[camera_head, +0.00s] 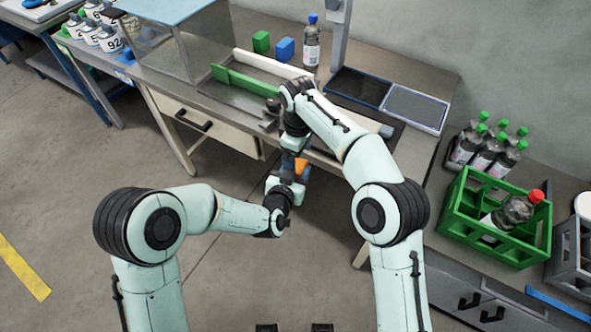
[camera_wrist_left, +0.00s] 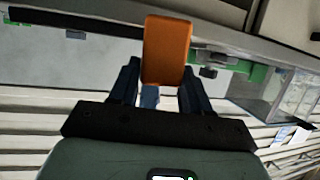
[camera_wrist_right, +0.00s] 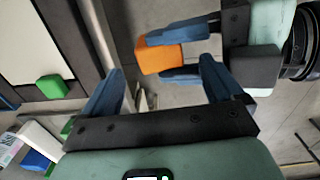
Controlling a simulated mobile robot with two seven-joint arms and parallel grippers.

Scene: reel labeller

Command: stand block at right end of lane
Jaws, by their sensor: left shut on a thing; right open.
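My left gripper (camera_wrist_left: 162,92) is shut on an orange block (camera_wrist_left: 167,50), which sticks up from between its blue fingers. In the head view the orange block (camera_head: 301,166) is in front of the bench's front edge, off the bench. My right gripper (camera_wrist_right: 158,88) is open and empty, with the orange block (camera_wrist_right: 158,54) beyond its fingertips. In the head view the right gripper hangs just above the left one, partly hidden by its wrist. The lane lies on the bench between a green rail (camera_head: 245,79) and a white rail (camera_head: 272,64); my right arm hides its right end.
A green block (camera_head: 261,42), a blue block (camera_head: 285,50) and a bottle (camera_head: 312,43) stand behind the white rail. A clear-sided case (camera_head: 180,45) is left. Dark and grey panels (camera_head: 415,107) lie right. A green crate (camera_head: 500,215) is on the right-hand counter.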

